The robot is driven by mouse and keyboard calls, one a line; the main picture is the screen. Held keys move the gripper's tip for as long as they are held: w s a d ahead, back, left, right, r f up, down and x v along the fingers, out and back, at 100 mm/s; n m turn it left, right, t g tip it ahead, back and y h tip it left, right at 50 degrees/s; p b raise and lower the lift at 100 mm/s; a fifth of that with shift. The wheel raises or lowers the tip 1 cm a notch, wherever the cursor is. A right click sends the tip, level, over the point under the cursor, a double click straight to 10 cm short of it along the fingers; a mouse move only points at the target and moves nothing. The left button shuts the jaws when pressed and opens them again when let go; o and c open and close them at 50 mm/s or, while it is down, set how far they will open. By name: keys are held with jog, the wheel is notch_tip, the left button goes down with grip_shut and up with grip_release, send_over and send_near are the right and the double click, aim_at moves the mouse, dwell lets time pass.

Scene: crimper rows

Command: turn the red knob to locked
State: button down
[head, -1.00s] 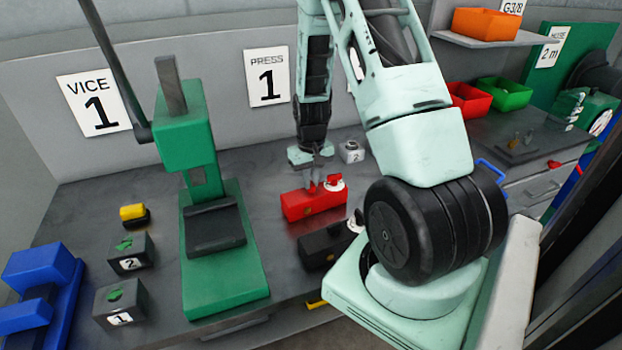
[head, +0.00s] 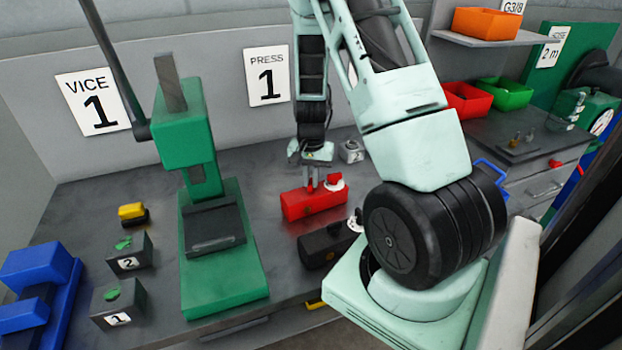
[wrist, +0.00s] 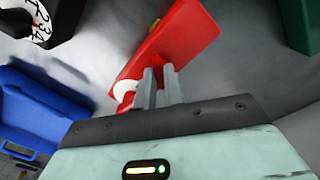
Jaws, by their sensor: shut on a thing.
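The red block (head: 303,207) lies on the grey bench, right of the green press. A white dial (head: 336,186) with a red part on it sits at its right end; the dial also shows in the wrist view (wrist: 124,88). My gripper (head: 313,184) points down at the top of the red block, just left of the dial. In the wrist view its two fingers (wrist: 159,76) are close together, with red between them. They are shut on the red knob, which they mostly hide, so I cannot read its setting.
A black block (head: 322,247) with a white dial lies just in front of the red block. The green press (head: 228,275) stands to the left. A blue thing (wrist: 45,115) shows left in the wrist view.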

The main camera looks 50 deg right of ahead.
aim_at(311, 181)
jog(key=m, duration=0.5)
jog(key=shift+r+m+p, duration=0.1)
jog(key=shift+m+p, duration=0.2)
jog(key=shift+m, duration=0.1)
jog(key=m+p, duration=0.1)
jog(key=m, duration=0.3)
jog(key=shift+m, duration=0.7)
jog(key=c, duration=1.5)
grip_release()
notch_tip(311, 181, up, 17)
jog(key=shift+r, duration=0.15)
